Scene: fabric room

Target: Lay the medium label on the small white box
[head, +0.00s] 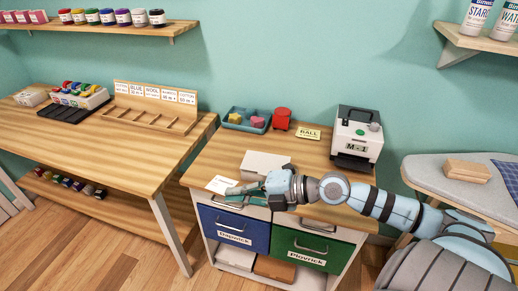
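A small white label (221,184) with faint print is at the front left of the middle cabinet top. A low white box (266,164) sits behind it and to its right. My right gripper (236,189) reaches in from the right with its fingertips at the label's right edge, in front of the white box. I cannot tell whether the fingers are shut on the label or only beside it. The label is apart from the box top. My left gripper is not in view.
A label printer (356,138) with a small display stands at the back right. A yellow card (307,133), a red container (281,119) and a teal tray (246,120) are along the back. Blue (233,228) and green (311,251) drawers are below. An ironing board (430,172) is right.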

